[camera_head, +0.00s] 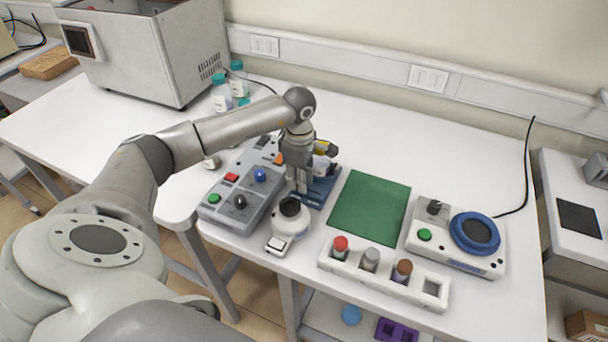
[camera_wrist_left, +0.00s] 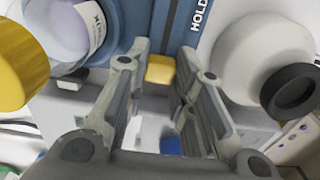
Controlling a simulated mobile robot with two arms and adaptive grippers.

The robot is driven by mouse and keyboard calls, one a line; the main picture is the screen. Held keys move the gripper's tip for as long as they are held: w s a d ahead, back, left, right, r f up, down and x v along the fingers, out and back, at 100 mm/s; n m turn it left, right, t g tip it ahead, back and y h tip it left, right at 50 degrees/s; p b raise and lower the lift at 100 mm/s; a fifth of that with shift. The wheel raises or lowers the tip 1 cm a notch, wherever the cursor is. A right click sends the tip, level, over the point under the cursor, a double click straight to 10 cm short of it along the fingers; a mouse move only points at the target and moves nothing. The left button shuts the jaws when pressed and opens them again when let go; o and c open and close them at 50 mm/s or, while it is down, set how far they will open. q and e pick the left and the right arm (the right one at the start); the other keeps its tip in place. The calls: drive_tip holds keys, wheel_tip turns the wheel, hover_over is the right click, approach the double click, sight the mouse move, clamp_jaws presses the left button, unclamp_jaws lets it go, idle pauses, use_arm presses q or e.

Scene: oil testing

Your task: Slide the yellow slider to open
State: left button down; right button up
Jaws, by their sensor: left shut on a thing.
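The yellow slider (camera_wrist_left: 160,68) shows in the left wrist view as a small yellow block between my fingertips, by a blue holder (camera_wrist_left: 137,20) with white lettering. My left gripper (camera_wrist_left: 156,62) is shut on the slider. In the head view my left gripper (camera_head: 299,190) points down at the blue holder (camera_head: 322,190), and its fingers hide the slider there. My right gripper is not in view.
A white round device with a black top (camera_head: 290,208) stands close in front of the gripper. A grey button panel (camera_head: 233,215) is to its left. A green mat (camera_head: 370,208), a sample rack (camera_head: 385,284) and a blue-ringed device (camera_head: 455,258) are to the right.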

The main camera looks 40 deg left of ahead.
use_arm(q)
drive_tip(key=c, duration=1.2)
unclamp_jaws()
drive_tip(key=shift+s+a, duration=0.1)
drive_tip(key=shift+a, duration=0.25)
drive_tip(key=shift+c, duration=0.2)
drive_tip(key=shift+d, duration=0.1)
drive_tip(key=shift+r, duration=0.15)
wheel_tip(320, 180, up, 12)
